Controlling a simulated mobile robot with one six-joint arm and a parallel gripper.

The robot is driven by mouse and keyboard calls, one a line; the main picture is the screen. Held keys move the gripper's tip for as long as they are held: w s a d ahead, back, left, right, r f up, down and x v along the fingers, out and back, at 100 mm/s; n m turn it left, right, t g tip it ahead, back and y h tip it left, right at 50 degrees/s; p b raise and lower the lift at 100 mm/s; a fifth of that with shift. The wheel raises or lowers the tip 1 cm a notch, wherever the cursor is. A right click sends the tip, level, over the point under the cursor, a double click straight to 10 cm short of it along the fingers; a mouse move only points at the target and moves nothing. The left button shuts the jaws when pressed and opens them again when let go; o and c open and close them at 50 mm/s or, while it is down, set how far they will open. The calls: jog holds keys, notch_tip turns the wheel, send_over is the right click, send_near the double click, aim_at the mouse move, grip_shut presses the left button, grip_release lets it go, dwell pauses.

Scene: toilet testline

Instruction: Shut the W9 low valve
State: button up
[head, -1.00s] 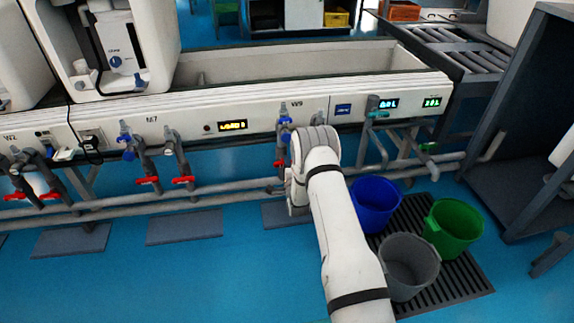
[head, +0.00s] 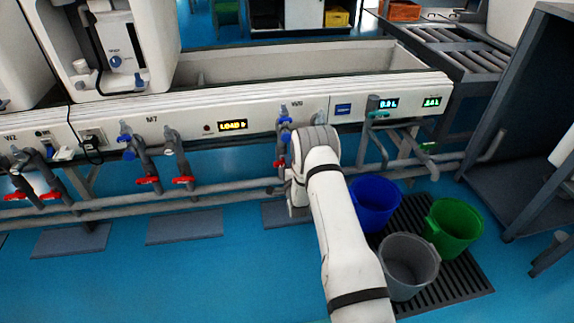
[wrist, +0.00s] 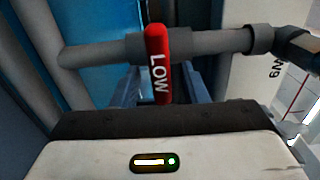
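The W9 low valve has a red lever (wrist: 158,62) with white LOW lettering, in the middle of the wrist view. The lever stands upright in that picture, across the grey pipe (wrist: 212,43). My gripper (wrist: 160,92) is at the lever's lower end. Its fingers look apart, one on each side of the lever, and contact cannot be made out. In the head view a bit of red (head: 281,163) shows below the W9 station's blue fittings (head: 284,135). My arm hides my gripper and most of the valve there.
A W9 label (wrist: 276,68) is on the white panel. To the left are the M7 red levers (head: 148,180). Blue (head: 375,204), grey (head: 409,264) and green (head: 453,228) buckets stand right of my arm. The blue floor at front left is clear.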

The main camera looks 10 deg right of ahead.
jog(key=s+p, duration=0.2)
jog(key=s, duration=0.5)
jog(key=shift+s+p, duration=0.2)
jog(key=shift+p, duration=0.2)
